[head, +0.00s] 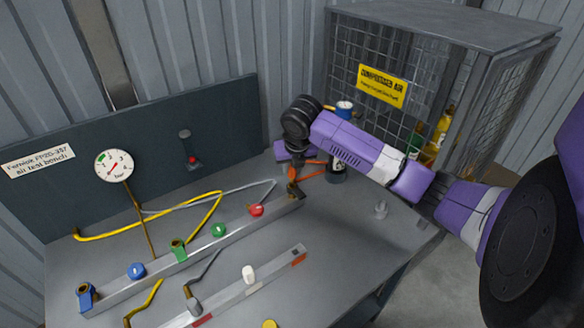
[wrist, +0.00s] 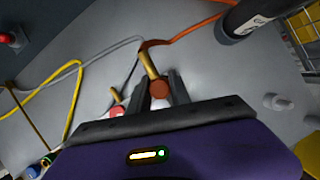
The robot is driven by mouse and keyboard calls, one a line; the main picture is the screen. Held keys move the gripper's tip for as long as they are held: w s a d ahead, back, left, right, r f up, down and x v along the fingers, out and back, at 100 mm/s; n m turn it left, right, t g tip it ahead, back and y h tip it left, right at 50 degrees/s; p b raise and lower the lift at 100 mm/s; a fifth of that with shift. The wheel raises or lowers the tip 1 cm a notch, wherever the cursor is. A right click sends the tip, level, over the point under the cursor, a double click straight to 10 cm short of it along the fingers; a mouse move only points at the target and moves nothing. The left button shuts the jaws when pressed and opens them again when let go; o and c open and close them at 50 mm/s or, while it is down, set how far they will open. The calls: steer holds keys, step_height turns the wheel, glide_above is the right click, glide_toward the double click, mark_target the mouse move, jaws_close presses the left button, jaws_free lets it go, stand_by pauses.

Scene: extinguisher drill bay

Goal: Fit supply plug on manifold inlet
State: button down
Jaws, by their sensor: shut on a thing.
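My gripper (wrist: 160,85) is shut on the supply plug (wrist: 149,66), a brass stem with an orange-brown round part between the fingers. In the head view my gripper (head: 293,168) is low over the far right end of the grey manifold bar (head: 200,244). A dark fitting (head: 293,190) at that end, apparently the inlet, lies right under the gripper. I cannot tell whether the plug is seated in it or just above it. An orange hose (head: 313,174) runs right from there; it also shows in the wrist view (wrist: 180,30).
The manifold carries blue (head: 136,271), green (head: 218,230) and red (head: 256,210) knobs. Yellow (head: 205,210) and grey (head: 240,189) hoses lie behind it. A front rail (head: 225,301) holds a white knob.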

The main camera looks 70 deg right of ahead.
mark_target(292, 177)
steer(key=shift+f+b, duration=1.3)
steer(key=shift+f, duration=0.6)
stand_by(0.9)
steer(key=c, duration=1.1)
jaws_free()
steer(key=shift+b+v, duration=0.4)
steer(key=shift+v, duration=3.55)
steer(key=shift+w, duration=0.1)
